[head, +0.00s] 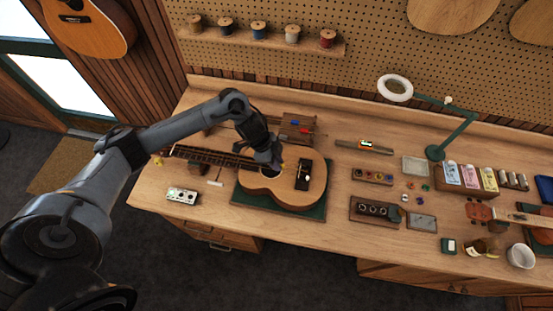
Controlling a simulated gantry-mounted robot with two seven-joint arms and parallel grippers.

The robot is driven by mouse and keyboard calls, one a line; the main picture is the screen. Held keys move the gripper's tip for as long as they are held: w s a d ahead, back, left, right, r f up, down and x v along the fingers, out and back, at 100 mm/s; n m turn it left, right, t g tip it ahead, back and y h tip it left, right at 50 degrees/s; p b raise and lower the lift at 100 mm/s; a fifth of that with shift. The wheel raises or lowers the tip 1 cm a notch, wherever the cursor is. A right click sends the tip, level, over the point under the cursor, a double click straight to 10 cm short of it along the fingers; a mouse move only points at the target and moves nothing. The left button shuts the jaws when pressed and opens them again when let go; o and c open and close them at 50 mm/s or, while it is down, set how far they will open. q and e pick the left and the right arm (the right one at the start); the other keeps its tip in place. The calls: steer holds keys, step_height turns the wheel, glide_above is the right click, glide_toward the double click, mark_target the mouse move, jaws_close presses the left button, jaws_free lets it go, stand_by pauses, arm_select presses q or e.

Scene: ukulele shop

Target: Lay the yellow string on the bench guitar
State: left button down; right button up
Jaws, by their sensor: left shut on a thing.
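The bench guitar (302,196) lies face up on a dark green mat (318,212), with its neck (205,156) pointing left. My left gripper (274,165) is over the guitar's upper body, close to the sound hole. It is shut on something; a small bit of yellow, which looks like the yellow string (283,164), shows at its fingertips. The gripper hides most of the string and part of the guitar top. I cannot tell whether the string touches the guitar. My right gripper is not in view.
A tool rack (297,129) stands just behind the guitar. A small white device (182,195) lies in front of the neck. To the right are small trays, a green lamp (436,152), string packets (470,178) and a white cup (521,256).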

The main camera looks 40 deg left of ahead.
mark_target(282, 178)
arm_select(q)
steer(key=shift+f+b, duration=0.45)
steer(key=shift+f, duration=0.5)
step_height(282, 178, down, 3)
steer(key=b, duration=0.3)
steer(key=shift+r, duration=0.15)
steer(key=shift+f, duration=0.85)
steer(key=c, duration=1)
jaws_free()
